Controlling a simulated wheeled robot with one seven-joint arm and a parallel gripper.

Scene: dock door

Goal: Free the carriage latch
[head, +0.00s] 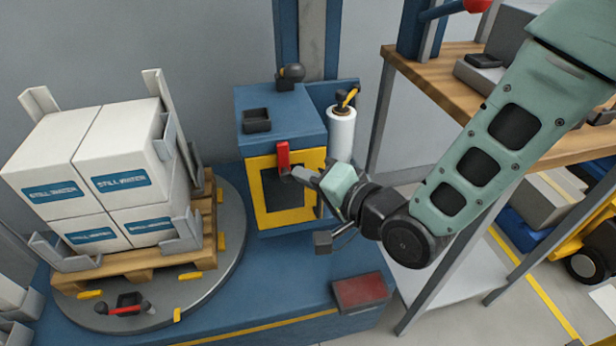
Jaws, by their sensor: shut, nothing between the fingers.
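The carriage (281,115) is a blue box on the dark column, with a yellow frame (263,218) around a dark opening on its front. A red latch lever (283,157) stands upright at the top of that frame. My gripper (296,173) is shut and empty, with its fingertips pointing left at the frame, just below and right of the red lever. Whether the fingertips touch the lever or the frame cannot be told from here.
A round turntable (215,285) on the left bears a wooden pallet (205,255) with white cartons (110,180). A white film roll (341,135) stands right of the carriage. A dark red pad (360,292) lies on the blue base. Shelving (440,85) stands at the right, behind my arm.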

